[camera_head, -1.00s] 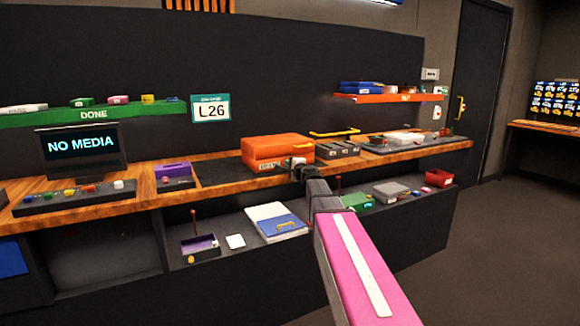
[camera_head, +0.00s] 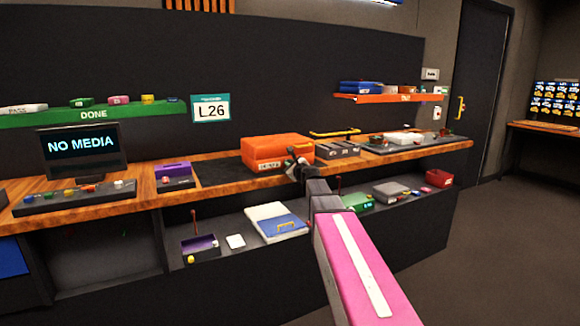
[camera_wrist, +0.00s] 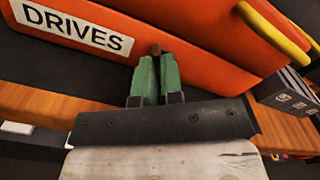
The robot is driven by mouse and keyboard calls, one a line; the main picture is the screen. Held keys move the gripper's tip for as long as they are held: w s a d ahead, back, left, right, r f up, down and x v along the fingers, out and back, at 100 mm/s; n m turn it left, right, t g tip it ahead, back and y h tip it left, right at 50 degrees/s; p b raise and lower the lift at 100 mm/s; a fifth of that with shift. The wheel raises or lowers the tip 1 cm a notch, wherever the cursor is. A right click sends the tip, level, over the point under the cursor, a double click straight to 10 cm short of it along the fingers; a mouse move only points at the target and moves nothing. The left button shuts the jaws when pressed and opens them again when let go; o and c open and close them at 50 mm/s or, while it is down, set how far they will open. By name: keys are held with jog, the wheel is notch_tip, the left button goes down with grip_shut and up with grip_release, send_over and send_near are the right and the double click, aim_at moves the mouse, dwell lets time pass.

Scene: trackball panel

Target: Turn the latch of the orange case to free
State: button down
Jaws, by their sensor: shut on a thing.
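The orange case (camera_head: 277,151) sits on the wooden counter (camera_head: 220,171) in the head view. In the wrist view its orange front (camera_wrist: 190,50) fills the upper picture, with a white "DRIVES" label (camera_wrist: 72,29) at the left. My gripper (camera_wrist: 155,60) is at the case's front face, its two green fingers close together. A small brown piece, seemingly the latch (camera_wrist: 156,48), shows at the fingertips, and the fingers are shut on it. Most of the latch is hidden between the fingers. The wrist view is tilted relative to the case.
A yellow handle (camera_wrist: 272,27) is at the right in the wrist view. Dark boxes (camera_head: 338,149) stand right of the case. A purple box (camera_head: 174,170) is to the left, with a bare dark mat between. A lower shelf holds a blue-and-white folder (camera_head: 276,222).

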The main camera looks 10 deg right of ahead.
jog(key=m, duration=0.7)
dwell(0.6)
jog(key=c, duration=1.3)
grip_release()
jog(key=shift+o, duration=0.2)
jog(key=shift+s, duration=0.15)
jog(key=v, duration=1)
jog(key=shift+s+d, duration=0.15)
jog(key=shift+s, duration=0.15)
